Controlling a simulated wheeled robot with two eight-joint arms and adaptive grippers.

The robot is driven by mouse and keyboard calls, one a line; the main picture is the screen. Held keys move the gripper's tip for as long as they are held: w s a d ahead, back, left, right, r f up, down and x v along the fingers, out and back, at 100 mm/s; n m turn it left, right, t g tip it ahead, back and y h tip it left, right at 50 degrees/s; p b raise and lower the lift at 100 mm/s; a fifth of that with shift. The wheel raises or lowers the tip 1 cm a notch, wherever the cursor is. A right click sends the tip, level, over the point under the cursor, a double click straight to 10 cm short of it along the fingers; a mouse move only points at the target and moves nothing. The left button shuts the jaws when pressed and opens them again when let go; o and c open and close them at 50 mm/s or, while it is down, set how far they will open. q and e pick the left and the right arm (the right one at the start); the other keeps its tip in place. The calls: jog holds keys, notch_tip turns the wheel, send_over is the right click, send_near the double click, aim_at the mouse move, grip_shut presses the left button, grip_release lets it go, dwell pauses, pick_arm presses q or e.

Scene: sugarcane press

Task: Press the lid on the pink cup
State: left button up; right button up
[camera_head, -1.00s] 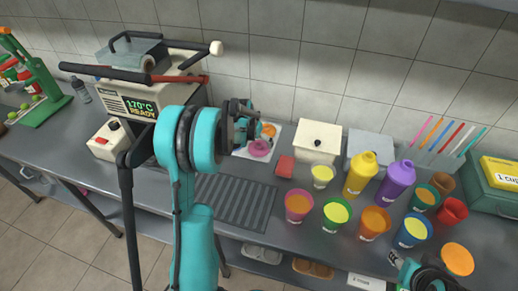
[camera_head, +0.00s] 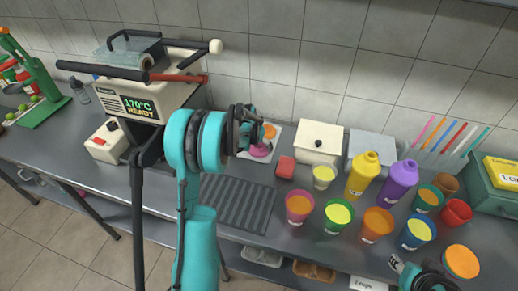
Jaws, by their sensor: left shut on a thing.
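A pink cup (camera_head: 299,208) with orange contents stands upright on the counter, front of centre. A pink round thing (camera_head: 261,151) sits on a white mat farther back; I cannot tell whether it is a cup or a lid. My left gripper (camera_head: 250,133) is above the mat's left side, close to this pink thing and partly hidden behind my own arm. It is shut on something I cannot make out. My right gripper (camera_head: 424,281) shows only partly at the lower right edge, and its jaws are unclear.
A sealing machine (camera_head: 140,104) reading 170°C READY stands at the left. A grey ridged mat (camera_head: 238,202) lies before the white mat. Several filled cups, a yellow bottle (camera_head: 361,177) and a purple bottle (camera_head: 397,182) crowd the right. A white box (camera_head: 318,146) stands behind.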

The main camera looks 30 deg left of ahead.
pick_arm(q)
notch_tip(320, 180, up, 10)
jog(key=p, duration=0.3)
jog(key=shift+p, duration=0.4)
